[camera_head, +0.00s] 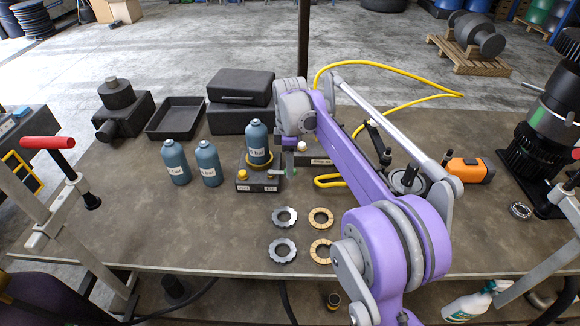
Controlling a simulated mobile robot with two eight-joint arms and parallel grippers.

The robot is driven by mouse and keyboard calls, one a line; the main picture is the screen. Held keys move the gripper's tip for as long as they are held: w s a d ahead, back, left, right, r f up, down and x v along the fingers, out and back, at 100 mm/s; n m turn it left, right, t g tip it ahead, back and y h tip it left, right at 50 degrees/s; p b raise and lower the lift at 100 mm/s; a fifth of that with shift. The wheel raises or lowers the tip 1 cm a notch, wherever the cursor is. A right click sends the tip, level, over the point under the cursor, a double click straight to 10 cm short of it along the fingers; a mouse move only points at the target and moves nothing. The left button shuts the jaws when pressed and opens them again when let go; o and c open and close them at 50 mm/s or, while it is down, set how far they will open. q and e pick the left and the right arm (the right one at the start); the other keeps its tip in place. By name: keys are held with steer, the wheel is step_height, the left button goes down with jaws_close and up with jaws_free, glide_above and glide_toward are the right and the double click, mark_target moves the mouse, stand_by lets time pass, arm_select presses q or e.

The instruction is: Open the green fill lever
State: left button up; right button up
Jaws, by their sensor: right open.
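A dark fill station (258,184) stands on the table at the centre, with a blue bottle (258,147) upright in its yellow ring. The green fill lever (294,172) shows as a small green tip at the station's right side. My right gripper (291,159) is open and points down just above and beside the lever. Its wrist and the purple forearm hide part of that area, and I cannot tell whether the fingers touch the lever. My left gripper is not in view.
Two more blue bottles (192,162) stand left of the station. Grey and tan rings (284,217) lie in front. A black tray (175,118) and black cases (240,87) stand behind. An orange tool (470,170) lies to the right. The table's front left is clear.

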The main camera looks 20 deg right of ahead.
steer(key=shift+f, duration=0.4)
jaws_close()
stand_by(1.2)
